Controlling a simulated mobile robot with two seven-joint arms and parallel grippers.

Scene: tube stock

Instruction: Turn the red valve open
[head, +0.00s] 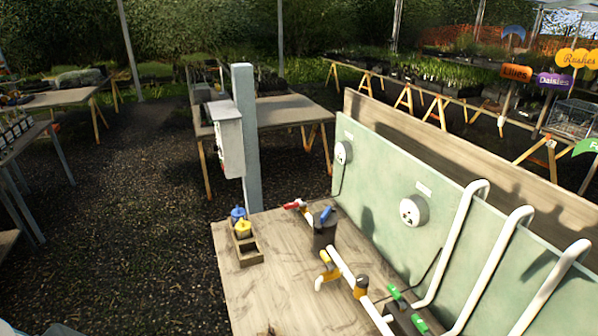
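Green handles (419,323) show at the near right. Neither of my grippers is in view.
A wooden box (247,247) with blue and yellow bottles stands at the bench's left edge. A green panel (380,165) with white bent pipes (491,262) borders the right. A grey post (246,130) with a white box (228,138) stands behind. The near-left bench top is clear.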

